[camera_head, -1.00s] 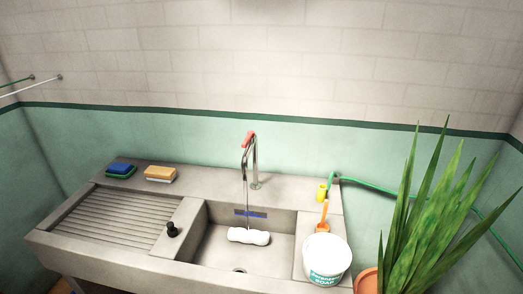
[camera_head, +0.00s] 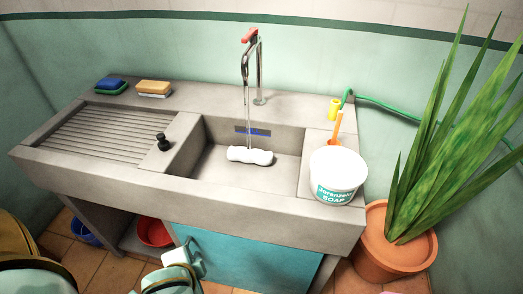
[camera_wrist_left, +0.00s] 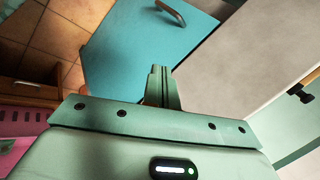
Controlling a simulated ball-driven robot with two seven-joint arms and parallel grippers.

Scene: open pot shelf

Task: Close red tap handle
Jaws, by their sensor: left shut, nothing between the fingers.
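The red tap handle (camera_head: 249,35) sits on top of the metal tap (camera_head: 261,75) at the back of the stone sink (camera_head: 285,165). A thin stream of water falls from the spout into the basin. In the wrist view my left gripper (camera_wrist_left: 158,72) is shut and empty, with the blue cabinet door (camera_wrist_left: 125,45) beyond it. It is low in front of the sink, well away from the tap. The tap handle is not in the wrist view. My right gripper is not in view.
A white roll-shaped object (camera_head: 250,155) lies in the basin under the stream. A soap tub (camera_head: 338,175) stands at the right, beside a potted plant (camera_head: 395,245). Sponges (camera_head: 153,88) lie at the back left. A black knob (camera_head: 162,142) stands left of the basin.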

